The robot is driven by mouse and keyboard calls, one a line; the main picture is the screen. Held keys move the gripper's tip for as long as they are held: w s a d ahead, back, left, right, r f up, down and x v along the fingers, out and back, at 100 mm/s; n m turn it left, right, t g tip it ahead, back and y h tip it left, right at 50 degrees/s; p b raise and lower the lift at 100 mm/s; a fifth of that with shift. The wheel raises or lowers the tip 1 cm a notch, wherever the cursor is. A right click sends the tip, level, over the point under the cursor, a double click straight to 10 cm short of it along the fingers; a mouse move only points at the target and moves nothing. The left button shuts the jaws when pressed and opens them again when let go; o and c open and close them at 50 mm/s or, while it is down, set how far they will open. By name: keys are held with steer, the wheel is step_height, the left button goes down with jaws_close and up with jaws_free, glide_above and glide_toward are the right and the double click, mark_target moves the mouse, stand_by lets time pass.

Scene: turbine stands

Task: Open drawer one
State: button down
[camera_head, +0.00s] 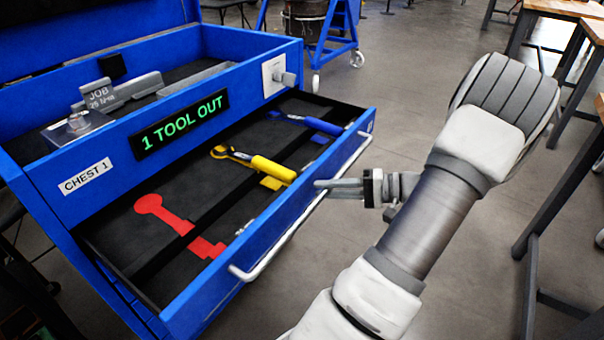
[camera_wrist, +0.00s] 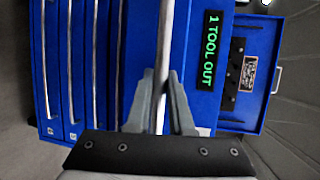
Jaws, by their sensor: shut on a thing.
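The top drawer (camera_head: 196,312) of the blue chest marked "CHEST 1" stands pulled out. Its tray holds a yellow-handled tool (camera_head: 270,168) and a blue-handled tool (camera_head: 318,124). A red tool-shaped recess (camera_head: 165,215) at the near end is empty. A long silver bar handle (camera_head: 290,237) runs along the drawer front. My gripper (camera_head: 322,184) is at the middle of this handle. In the wrist view my gripper (camera_wrist: 161,80) has one finger on each side of the handle (camera_wrist: 165,40) and is shut on it. The part between the finger bases is partly hidden.
A green "1 TOOL OUT" display (camera_head: 180,124) is on the chest (camera_head: 50,205). A grey "JOB" block (camera_head: 105,96) lies on top. Workbenches (camera_head: 590,30) stand at the right, and a blue wheeled stand (camera_head: 335,40) is behind. The floor (camera_head: 480,270) around my arm is clear.

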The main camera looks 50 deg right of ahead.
steer(key=shift+s+d, duration=0.2)
steer(key=shift+s, duration=2.25)
steer(key=c, duration=0.8)
jaws_free()
steer(key=p+v, duration=0.3)
steer(key=v, duration=1.4)
steer(key=shift+d, duration=0.15)
steer(key=shift+s, duration=0.15)
